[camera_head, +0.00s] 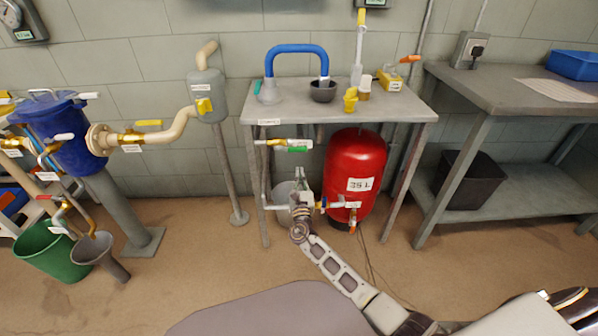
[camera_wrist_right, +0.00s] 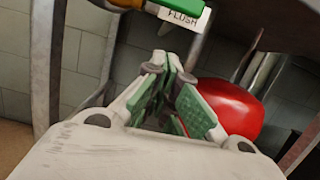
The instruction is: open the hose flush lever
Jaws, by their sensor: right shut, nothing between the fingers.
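The flush valve shows under the small grey table in the head view, with a yellow body, a horizontal white bar (camera_head: 298,142) and a green part (camera_head: 298,150). In the right wrist view its white tag reading FLUSH (camera_wrist_right: 184,16) hangs beside a green part (camera_wrist_right: 211,18) at the top edge. My right gripper (camera_head: 301,182) is below the valve in the head view, apart from it. In the wrist view the gripper (camera_wrist_right: 163,62) is shut and empty, its green-padded fingers together below the tag. The lever's full shape is cut off there. My left gripper is not in view.
A red tank (camera_head: 356,166) stands right of my right gripper, with a small valve at its lower front. A grey bucket (camera_head: 283,194) is behind the gripper. Table legs (camera_head: 259,200) stand on both sides. The floor in front is clear except for thin cables.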

